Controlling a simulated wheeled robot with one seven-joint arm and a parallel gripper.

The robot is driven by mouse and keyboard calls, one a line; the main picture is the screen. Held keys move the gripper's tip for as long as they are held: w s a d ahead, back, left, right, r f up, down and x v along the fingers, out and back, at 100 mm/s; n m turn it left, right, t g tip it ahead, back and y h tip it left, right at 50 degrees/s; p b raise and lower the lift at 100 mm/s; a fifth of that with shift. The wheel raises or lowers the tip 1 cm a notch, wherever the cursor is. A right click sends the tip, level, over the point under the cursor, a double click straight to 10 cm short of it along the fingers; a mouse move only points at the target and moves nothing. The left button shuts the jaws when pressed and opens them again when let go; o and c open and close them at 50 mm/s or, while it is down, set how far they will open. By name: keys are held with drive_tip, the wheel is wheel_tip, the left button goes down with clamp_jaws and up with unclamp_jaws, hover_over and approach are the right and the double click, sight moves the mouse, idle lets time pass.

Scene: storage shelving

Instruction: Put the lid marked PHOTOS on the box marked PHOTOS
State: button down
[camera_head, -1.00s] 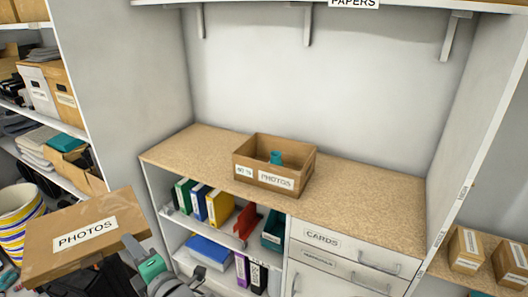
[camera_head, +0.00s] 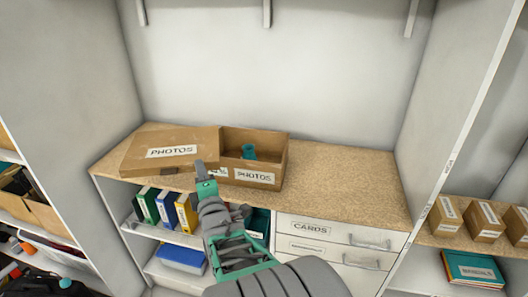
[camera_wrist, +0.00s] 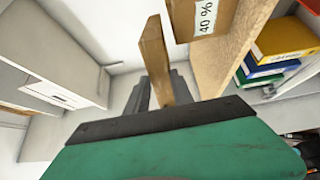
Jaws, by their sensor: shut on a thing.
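The brown lid marked PHOTOS (camera_head: 135,155) is over the left part of the worktop, its right end overlapping the left side of the box in the head view. My gripper (camera_head: 203,171) is shut on the lid's right front edge. The wrist view shows the lid (camera_wrist: 154,55) nearly edge-on between my fingers. The open box marked PHOTOS (camera_head: 270,164) stands upright on the worktop, right of the lid, with a teal object (camera_head: 248,152) inside. Its side with a "40 %" label shows in the wrist view (camera_wrist: 185,22). I cannot tell whether lid and box touch.
The wooden worktop (camera_head: 345,185) is clear right of the box. Binders (camera_head: 165,208) stand on the shelf below, beside the CARDS drawer (camera_head: 330,232). A side wall (camera_head: 60,90) rises left of the worktop. Small boxes (camera_head: 480,222) sit on a shelf at right.

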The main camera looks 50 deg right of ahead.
sight(265, 165)
drive_tip(key=s+d+r+m+g+h, duration=0.1)
drive_tip(key=s+d+m+g+h, duration=0.1)
drive_tip(key=s+d, duration=0.3)
drive_tip(key=s+d+r+m+g+h, duration=0.1)
drive_tip(key=s+d, duration=0.4)
drive_tip(key=d, duration=0.6)
drive_tip(key=shift+r+m+g+h, duration=0.15)
drive_tip(key=shift+m+g+h, duration=0.5)
drive_tip(key=shift+h, duration=0.35)
drive_tip(key=shift+s+f+b, duration=0.1)
drive_tip(key=shift+f+b, duration=0.1)
drive_tip(key=shift+b, duration=0.4)
drive_tip(key=shift+f+b, duration=3.4)
drive_tip(key=shift+b, duration=1.2)
drive_tip(key=c, duration=1)
unclamp_jaws()
drive_tip(key=shift+a, duration=0.1)
